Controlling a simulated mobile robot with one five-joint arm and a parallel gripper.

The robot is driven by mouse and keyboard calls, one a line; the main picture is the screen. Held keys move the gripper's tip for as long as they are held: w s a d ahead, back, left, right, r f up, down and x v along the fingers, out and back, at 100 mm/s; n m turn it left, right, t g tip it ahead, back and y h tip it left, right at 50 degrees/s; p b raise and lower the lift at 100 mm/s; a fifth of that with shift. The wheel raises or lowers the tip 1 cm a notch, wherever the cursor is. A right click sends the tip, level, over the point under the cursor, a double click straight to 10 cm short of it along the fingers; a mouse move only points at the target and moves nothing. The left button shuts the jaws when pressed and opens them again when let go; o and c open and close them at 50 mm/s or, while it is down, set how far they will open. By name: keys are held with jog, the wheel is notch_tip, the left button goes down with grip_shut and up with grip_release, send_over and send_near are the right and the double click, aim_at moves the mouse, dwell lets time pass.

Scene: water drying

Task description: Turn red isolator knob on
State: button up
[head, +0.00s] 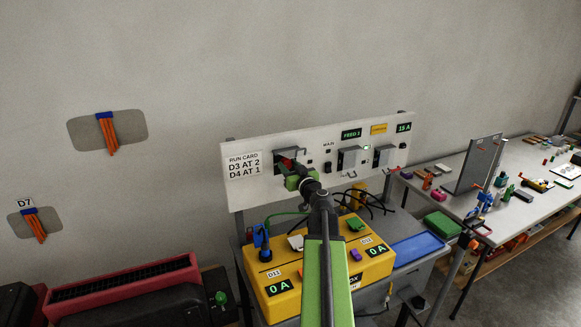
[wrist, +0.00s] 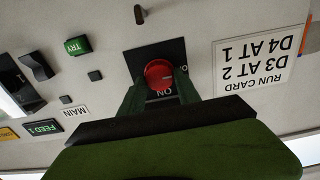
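The red isolator knob (wrist: 159,74) is round and sits on a dark square plate (wrist: 176,50) on the white panel.
A run card (head: 243,165) is left of the knob. Grey switch boxes (head: 349,157) and FEED 1 label (head: 351,134) are to the right. A yellow box (head: 285,303) with plugs and cables stands below my arm. A cluttered table (head: 455,165) is at right.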

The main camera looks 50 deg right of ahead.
jog(key=c, duration=0.5)
jog(key=shift+s+d, duration=0.1)
jog(key=shift+d, duration=0.1)
grip_shut()
jog(key=shift+a, duration=0.15)
jog(key=shift+m, duration=0.4)
jog(key=m, duration=0.6)
jog(key=shift+f+m, duration=0.1)
jog(key=shift+m, duration=0.3)
jog(key=m, duration=0.5)
jog(key=shift+f, duration=0.1)
jog(key=m, duration=0.5)
jog(key=shift+s+f, duration=0.1)
jog(key=shift+m, duration=0.3)
